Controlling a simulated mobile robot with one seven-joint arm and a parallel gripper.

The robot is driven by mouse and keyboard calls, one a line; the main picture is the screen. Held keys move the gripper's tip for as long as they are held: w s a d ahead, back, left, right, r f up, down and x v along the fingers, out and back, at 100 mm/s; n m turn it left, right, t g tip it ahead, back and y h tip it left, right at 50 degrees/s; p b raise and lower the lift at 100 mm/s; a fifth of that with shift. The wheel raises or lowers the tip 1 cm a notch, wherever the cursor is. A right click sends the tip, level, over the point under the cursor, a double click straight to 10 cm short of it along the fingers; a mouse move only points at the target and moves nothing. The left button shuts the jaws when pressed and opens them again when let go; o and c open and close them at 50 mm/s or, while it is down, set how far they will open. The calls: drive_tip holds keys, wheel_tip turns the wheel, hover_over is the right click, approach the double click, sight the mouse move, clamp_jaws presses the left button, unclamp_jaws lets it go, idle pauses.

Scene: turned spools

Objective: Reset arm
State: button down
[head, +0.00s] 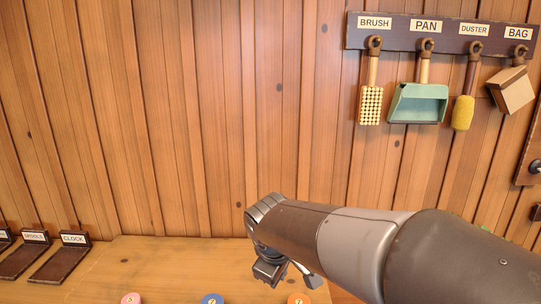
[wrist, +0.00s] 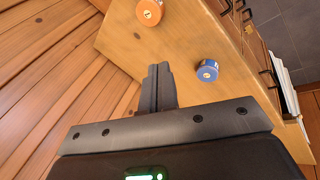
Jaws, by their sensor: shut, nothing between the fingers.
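My arm reaches in from the lower right of the head view and bends down at the wrist above the wooden worktop (head: 150,258). In the wrist view my gripper (wrist: 158,68) has its two dark fingers together, with nothing between them. It is held apart from the spools. An orange spool (wrist: 149,12) and a blue spool (wrist: 208,71) stand on the worktop beyond and to the right of the fingers. In the head view the tops of a pink spool (head: 130,299), the blue spool (head: 211,299) and the orange spool (head: 299,299) show at the bottom edge.
A rack (head: 448,34) on the plank wall holds a brush (head: 371,104), a pan (head: 418,104), a duster (head: 463,113) and a bag (head: 512,90). Dark labelled stands, one marked CLOCK (head: 62,262), sit at the lower left. The worktop's left part looks clear.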

drive_tip(key=s+d+r+m+t+y, duration=0.1)
drive_tip(key=s+d+m, duration=1)
drive_tip(key=s, duration=0.5)
drive_tip(key=shift+s+d+r, duration=0.15)
drive_tip(key=shift+s+d, duration=0.25)
drive_tip(key=shift+d, duration=0.5)
